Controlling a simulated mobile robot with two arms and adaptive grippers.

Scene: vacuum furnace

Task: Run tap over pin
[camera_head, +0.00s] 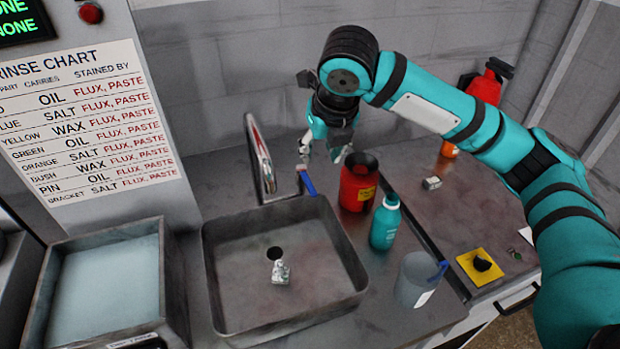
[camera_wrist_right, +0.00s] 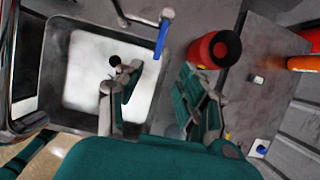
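The sink (camera_head: 345,235) is an open grey basin in the head view. A small pale metallic part (camera_head: 280,272), seemingly the pin, lies in it just in front of the dark drain. The tap (camera_head: 262,160) stands at the sink's back edge, with a blue-tipped lever (camera_head: 307,183) to its right; no water stream shows. My right gripper (camera_head: 322,151) is open and empty, above the counter behind the lever. In the right wrist view its fingers (camera_wrist_right: 160,74) are spread, with the blue lever (camera_wrist_right: 162,38) beyond them. My left gripper is out of view.
Right of the sink stand a red container (camera_head: 357,184), a teal bottle (camera_head: 385,222) and a grey cup (camera_head: 416,280). A water-filled tray (camera_head: 105,285) stands left, below the rinse chart (camera_head: 85,120). A yellow plate with a black knob (camera_head: 482,265) is at right.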

